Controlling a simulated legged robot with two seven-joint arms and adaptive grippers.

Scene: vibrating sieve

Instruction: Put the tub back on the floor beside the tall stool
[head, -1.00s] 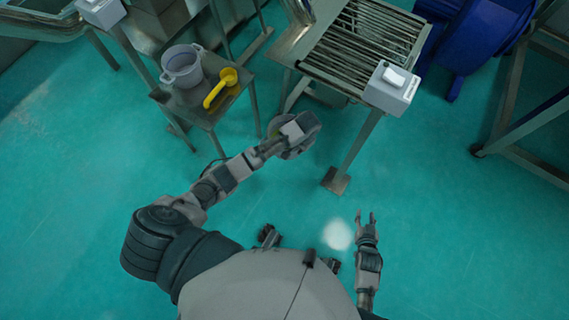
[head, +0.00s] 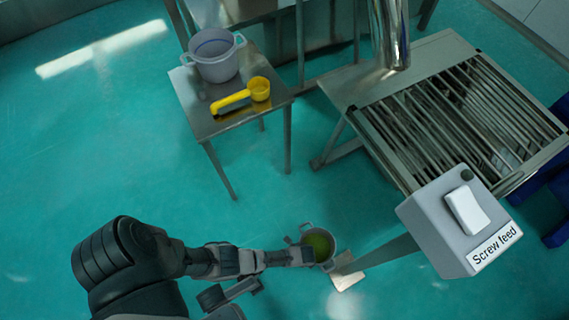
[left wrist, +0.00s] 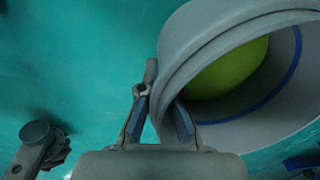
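A grey two-handled tub (head: 331,237) with green contents is low in the head view, left of a metal foot plate. It also fills the right of the left wrist view (left wrist: 180,50), tilted there, with a blue line inside. My left gripper (head: 306,257) is at its near side; in the left wrist view its blue-padded fingers (left wrist: 160,108) meet the tub's edge and appear closed on it. The exact contact is partly hidden. The tall stool (head: 196,112) stands farther back, to the left. My right gripper is not in view.
Another grey tub (head: 217,66) and a yellow scoop (head: 259,90) stand on the stool. A slatted sieve frame (head: 400,75) and a box labelled "Screw feed" (head: 440,225) are at the right. The foot plate (head: 347,275) is close to the held tub. Floor left of the stool is clear.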

